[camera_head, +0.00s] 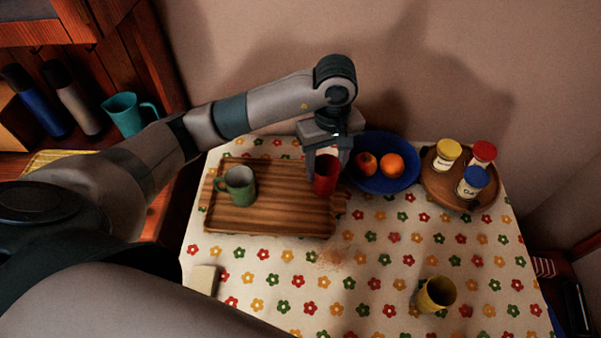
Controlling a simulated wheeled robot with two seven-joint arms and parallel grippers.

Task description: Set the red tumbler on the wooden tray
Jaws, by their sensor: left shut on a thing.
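The red tumbler (326,177) is upright in my left gripper (325,160), which is shut on it from above. The tumbler shows over the right end of the wooden tray (270,222); I cannot tell whether its base touches the tray. The tray lies on the flowered tablecloth, and a green mug (240,186) stands on its left part. The gripper hides part of the tumbler's upper side. My right gripper is not in view.
A blue bowl (382,184) with an apple and an orange sits just right of the tumbler. A round wooden board (440,190) with jars is farther right. A yellow cup (436,294) stands at the front right. Crumbs (333,257) lie before the tray.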

